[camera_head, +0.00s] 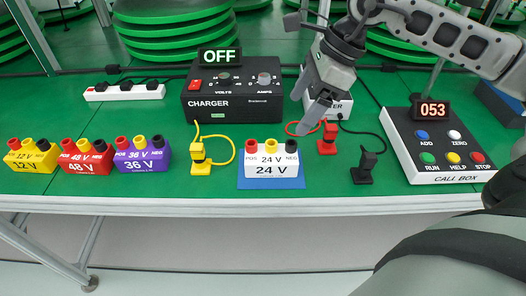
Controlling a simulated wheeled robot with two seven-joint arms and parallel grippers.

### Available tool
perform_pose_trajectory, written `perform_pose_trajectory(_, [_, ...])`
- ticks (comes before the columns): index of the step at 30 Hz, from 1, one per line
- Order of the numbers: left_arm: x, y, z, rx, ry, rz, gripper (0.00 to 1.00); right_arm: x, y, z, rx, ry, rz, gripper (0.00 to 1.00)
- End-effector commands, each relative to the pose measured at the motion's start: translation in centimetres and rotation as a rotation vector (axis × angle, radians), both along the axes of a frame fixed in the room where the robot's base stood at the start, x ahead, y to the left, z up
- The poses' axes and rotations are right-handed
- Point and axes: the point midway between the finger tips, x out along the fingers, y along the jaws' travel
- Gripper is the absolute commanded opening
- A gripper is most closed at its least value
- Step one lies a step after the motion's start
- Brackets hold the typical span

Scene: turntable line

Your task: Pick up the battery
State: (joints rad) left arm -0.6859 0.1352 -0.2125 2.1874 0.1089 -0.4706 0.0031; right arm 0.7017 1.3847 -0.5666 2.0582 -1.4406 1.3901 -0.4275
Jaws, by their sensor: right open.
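A white 24 V battery (271,171) stands upright on a blue mat (243,182) near the table's front edge. It has a red, a yellow and a black terminal on top. My right gripper (305,107) is open and empty, above and to the right of this battery, apart from it. Three more batteries stand to the left: a yellow 12 V battery (31,161), a red 48 V battery (86,163) and a purple 36 V battery (141,161). My left gripper is not in view.
A black charger (232,100) with an OFF display stands behind. A yellow plug (199,158), a red plug (329,138) and a black plug (366,166) with cables stand near the white battery. A call box (435,150) is at right, a power strip (123,92) at back left.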

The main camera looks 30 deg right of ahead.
Motion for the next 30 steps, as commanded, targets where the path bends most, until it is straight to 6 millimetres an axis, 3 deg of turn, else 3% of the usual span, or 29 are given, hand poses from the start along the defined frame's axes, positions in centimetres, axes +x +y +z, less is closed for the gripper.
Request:
perform_pose_trajectory(3, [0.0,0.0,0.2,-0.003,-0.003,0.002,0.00,0.1,-0.6,-0.8,-0.039,0.000,-0.003,0.84])
perform_pose_trajectory(15, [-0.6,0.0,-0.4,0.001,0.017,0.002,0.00,1.8,2.2,-8.2,-0.031,0.000,-0.003,0.84])
perform_pose_trajectory(23, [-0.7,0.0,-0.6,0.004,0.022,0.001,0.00,2.2,2.9,-10.0,-0.031,-0.001,-0.004,0.84])
perform_pose_trajectory(30, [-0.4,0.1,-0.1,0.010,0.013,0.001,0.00,3.1,4.0,-13.1,-0.029,0.001,-0.004,0.84])
